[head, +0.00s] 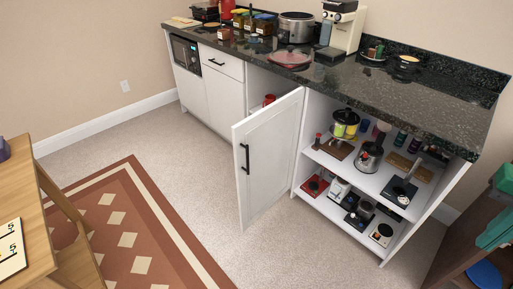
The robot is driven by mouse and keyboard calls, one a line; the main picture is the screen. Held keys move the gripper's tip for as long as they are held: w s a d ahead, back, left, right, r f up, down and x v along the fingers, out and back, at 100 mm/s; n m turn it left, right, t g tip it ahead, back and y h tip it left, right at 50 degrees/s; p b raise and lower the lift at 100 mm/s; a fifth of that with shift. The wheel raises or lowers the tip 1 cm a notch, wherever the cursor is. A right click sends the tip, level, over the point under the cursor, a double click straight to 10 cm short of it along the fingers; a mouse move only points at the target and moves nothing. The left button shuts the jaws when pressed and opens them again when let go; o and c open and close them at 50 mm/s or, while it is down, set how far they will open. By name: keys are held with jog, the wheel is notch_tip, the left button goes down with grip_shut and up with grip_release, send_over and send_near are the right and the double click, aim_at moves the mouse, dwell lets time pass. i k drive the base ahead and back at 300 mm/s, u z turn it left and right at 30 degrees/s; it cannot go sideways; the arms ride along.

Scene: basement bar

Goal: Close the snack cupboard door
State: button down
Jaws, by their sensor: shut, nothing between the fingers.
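The white cupboard door (271,158) stands open in the head view, swung out from the counter front into the room. Its black bar handle (245,157) is near its left, free edge. Its right edge meets the cabinet front beside the open shelves. Behind it, the cupboard interior (258,84) shows partly, with a red item (269,100) inside; the door hides the rest. My gripper is not in this view.
Open shelves (325,163) with jars and small appliances are right of the door. A dark countertop (400,105) holds several appliances. A wooden table (22,200) is at left, dark furniture (463,243) at lower right. Carpet (190,150) before the door is clear.

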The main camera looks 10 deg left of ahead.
aim_at(265, 143)
jog(key=z, duration=0.05)
jog(key=i, duration=1)
jog(key=u, duration=0.1)
